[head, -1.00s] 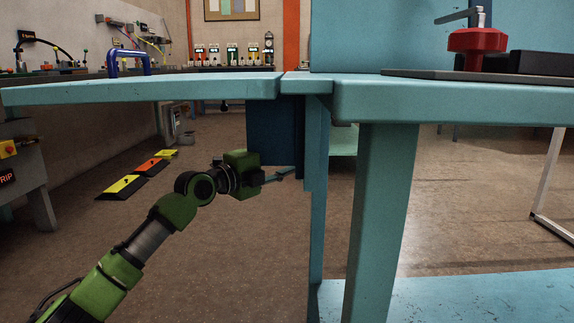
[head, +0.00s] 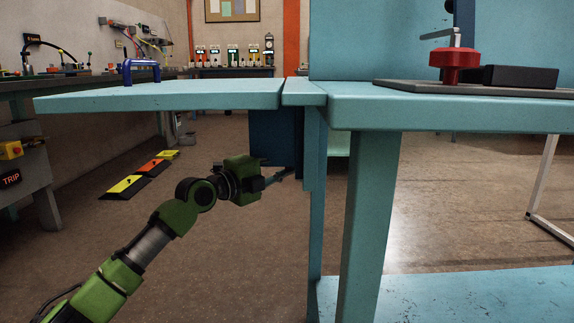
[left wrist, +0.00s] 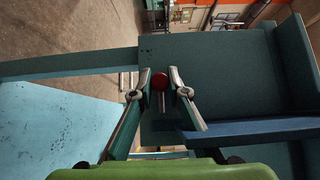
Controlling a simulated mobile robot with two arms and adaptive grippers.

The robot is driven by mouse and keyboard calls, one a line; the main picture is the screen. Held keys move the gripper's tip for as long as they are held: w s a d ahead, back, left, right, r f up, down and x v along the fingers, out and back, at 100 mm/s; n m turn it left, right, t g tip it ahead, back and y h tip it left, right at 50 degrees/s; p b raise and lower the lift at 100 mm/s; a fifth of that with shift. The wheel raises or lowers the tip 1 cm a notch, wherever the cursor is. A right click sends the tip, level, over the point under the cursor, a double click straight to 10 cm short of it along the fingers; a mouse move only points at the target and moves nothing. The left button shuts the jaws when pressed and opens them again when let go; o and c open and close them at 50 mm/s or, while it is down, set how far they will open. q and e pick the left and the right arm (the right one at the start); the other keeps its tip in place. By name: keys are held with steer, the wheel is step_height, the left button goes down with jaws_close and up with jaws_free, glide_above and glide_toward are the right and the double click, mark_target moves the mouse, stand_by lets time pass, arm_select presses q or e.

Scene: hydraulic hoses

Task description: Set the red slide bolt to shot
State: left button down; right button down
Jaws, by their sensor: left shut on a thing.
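The red round knob (left wrist: 160,82) of the slide bolt shows in the left wrist view, between the fingertips of my left gripper (left wrist: 158,92). The gripper is shut on the knob, with one finger at each side. In the head view my left gripper (head: 279,176) is below the teal table, by the dark blue panel under it. The knob and the rest of the bolt cannot be made out in the head view. My right gripper is in no view.
The teal table leaf (head: 160,97) lies just above my left arm, with a blue handle (head: 142,66) on it. A teal leg (head: 367,220) stands to the right. A red handwheel (head: 455,66) is on the tabletop.

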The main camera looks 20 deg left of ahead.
arm_select(q)
steer(key=c, duration=2)
jaws_free()
steer(key=shift+d+f, duration=0.1)
steer(key=shift+o, duration=0.2)
steer(key=v, duration=1.2)
